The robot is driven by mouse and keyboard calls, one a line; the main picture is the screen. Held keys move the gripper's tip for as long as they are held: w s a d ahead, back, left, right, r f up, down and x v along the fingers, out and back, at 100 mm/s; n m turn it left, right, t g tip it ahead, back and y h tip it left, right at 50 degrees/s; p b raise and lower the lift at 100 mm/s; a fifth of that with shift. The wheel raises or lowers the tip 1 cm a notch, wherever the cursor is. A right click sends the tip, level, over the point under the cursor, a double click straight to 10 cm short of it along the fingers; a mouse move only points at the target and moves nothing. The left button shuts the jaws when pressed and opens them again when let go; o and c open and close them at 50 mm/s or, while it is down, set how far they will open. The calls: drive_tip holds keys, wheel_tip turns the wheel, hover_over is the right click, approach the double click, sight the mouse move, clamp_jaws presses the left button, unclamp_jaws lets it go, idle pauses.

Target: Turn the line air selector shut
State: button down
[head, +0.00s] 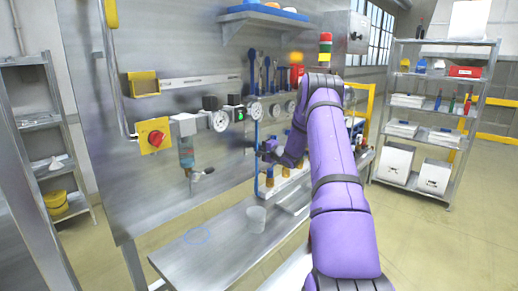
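A red rotary knob on a yellow square plate (155,136) is on the steel wall panel at the left. To its right, a grey block with a black top fitting (211,103) and a round gauge (219,121) sit in a row; another black fitting with a green mark (236,101) follows. I cannot tell for sure which is the line air selector. The row's settings are too small to read. My gripper (264,149) is in front of the panel, right of and below these controls, pointing left. It looks apart from them. Its fingers are small and dark, so its opening is unclear.
A blue vertical pipe (256,160) stands close to my gripper. My purple arm hides part of the bench and panel.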

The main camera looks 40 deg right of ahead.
drive_tip(key=shift+f+n, duration=0.2)
drive_tip(key=shift+n, duration=0.1)
drive_tip(key=c, duration=1.2)
unclamp_jaws()
drive_tip(key=shift+r, duration=0.1)
drive_tip(key=shift+o, duration=0.2)
drive_tip(key=shift+s, duration=0.1)
drive_tip(key=s, duration=1)
drive_tip(key=shift+s+d, duration=0.3)
drive_tip(key=shift+d, duration=0.1)
drive_tip(key=shift+s, duration=0.1)
